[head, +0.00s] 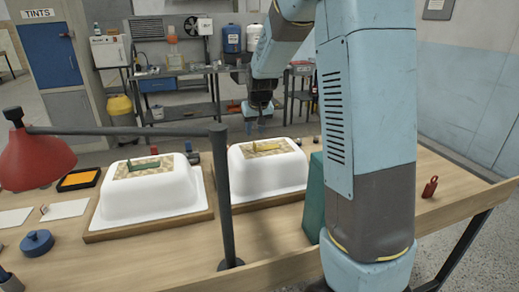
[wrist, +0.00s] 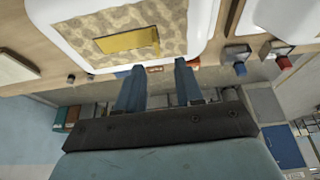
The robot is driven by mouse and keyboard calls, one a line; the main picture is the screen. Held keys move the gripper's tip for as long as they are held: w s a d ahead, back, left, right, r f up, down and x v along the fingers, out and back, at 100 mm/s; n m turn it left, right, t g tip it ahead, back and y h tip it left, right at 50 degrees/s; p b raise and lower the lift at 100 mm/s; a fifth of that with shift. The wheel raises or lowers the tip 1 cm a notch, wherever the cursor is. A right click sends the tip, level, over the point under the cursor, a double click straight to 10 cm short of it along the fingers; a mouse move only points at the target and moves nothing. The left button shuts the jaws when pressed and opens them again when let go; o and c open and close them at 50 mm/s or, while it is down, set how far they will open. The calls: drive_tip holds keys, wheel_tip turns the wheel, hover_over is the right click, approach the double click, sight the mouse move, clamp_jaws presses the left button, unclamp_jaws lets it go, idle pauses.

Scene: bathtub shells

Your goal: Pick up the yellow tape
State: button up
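The yellow tape (head: 266,148) lies on a tan patterned patch (head: 256,153) on top of the right white upturned tub shell (head: 278,176). In the wrist view the tape (wrist: 128,40) is a flat yellow strip on the patch, beyond my fingertips. My gripper (wrist: 155,66) is open and empty, its two blue fingers apart. In the head view my gripper (head: 259,121) hangs above and behind the right shell, clear of the tape. A green piece (head: 143,165) lies on a similar patch on the left shell (head: 148,191).
Both shells sit on wooden boards on the bench (head: 170,245). A dark post (head: 224,200) with a red lamp (head: 35,158) stands in front. A green block (head: 313,195) is right of the right shell. Small clamps (wrist: 237,58) lie along the bench's back edge.

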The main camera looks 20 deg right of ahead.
drive_tip(key=shift+d+x, duration=0.1)
drive_tip(key=shift+x, duration=1.55)
drive_tip(key=shift+d+x, duration=0.15)
drive_tip(key=shift+x, duration=1.5)
drive_tip(key=shift+s, duration=0.2)
drive_tip(key=shift+c, duration=0.5)
clamp_jaws()
